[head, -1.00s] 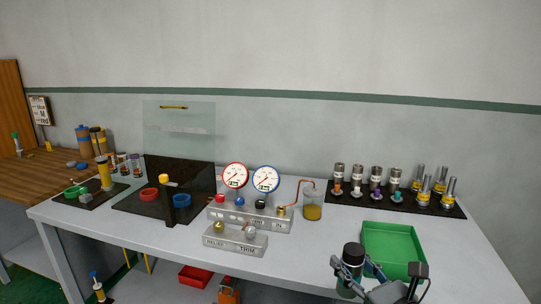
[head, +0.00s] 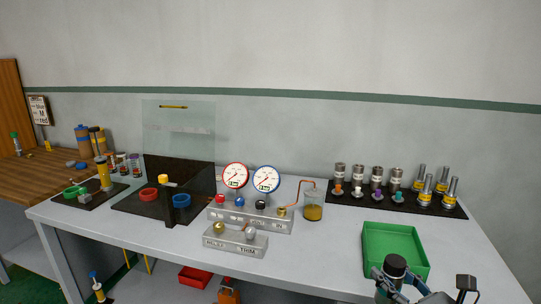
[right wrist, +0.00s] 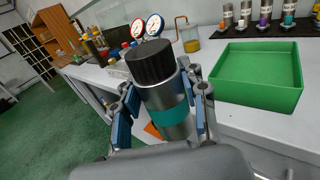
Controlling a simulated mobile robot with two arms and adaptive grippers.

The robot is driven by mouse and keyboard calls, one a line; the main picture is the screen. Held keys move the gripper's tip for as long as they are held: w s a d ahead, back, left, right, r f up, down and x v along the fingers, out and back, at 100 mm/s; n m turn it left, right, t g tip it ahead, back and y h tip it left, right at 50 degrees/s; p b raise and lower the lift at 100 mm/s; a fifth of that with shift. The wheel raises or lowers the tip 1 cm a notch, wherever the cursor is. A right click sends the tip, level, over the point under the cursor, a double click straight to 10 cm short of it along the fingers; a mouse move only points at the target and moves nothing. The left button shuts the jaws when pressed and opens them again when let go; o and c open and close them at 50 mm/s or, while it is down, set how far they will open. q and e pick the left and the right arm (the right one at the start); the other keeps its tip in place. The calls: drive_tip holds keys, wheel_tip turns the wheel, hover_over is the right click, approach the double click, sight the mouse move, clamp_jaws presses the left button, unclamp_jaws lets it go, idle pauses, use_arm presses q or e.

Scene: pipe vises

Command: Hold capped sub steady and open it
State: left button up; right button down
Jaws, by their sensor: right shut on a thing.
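The capped sub is a grey metal cylinder with a ribbed black cap and a teal band. It shows upright but tilted in the right wrist view (right wrist: 165,95), and at the lower right of the head view its black cap (head: 396,263) shows best. My right gripper (right wrist: 165,110) is shut around its body below the cap, with blue-padded fingers on both sides; it also shows in the head view (head: 392,284). The sub is held in front of the table's front edge. My left gripper is not in view.
A green tray (head: 412,269) lies right behind the held sub. Several small cylinders with coloured plugs stand on a black mat (head: 445,206) at the back right. A gauge manifold (head: 250,217) and a beaker (head: 313,213) stand mid-table.

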drive_tip(key=s+a+f+n+g+y, duration=0.1)
drive_tip(key=s+a+f, duration=0.4)
drive_tip(key=s, duration=0.5)
drive_tip(key=s+a+f+n+y, duration=0.1)
drive_tip(key=s+a+f, duration=0.2)
drive_tip(key=s+f, duration=0.45)
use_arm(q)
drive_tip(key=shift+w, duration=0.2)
use_arm(e)
drive_tip(key=shift+w+d+r+m+t+h, duration=0.2)
drive_tip(key=shift+d+r+m+t+h, duration=0.35)
drive_tip(key=shift+m+h, duration=0.7)
drive_tip(key=shift+w+d+r+m+t+h, duration=0.2)
drive_tip(key=shift+r+m+h, duration=0.65)
drive_tip(key=shift+h, duration=0.85)
drive_tip(key=shift+w+d+r+m+t+h, duration=0.2)
drive_tip(key=shift+r+m+t+h, duration=0.35)
drive_tip(key=shift+m+h, duration=0.75)
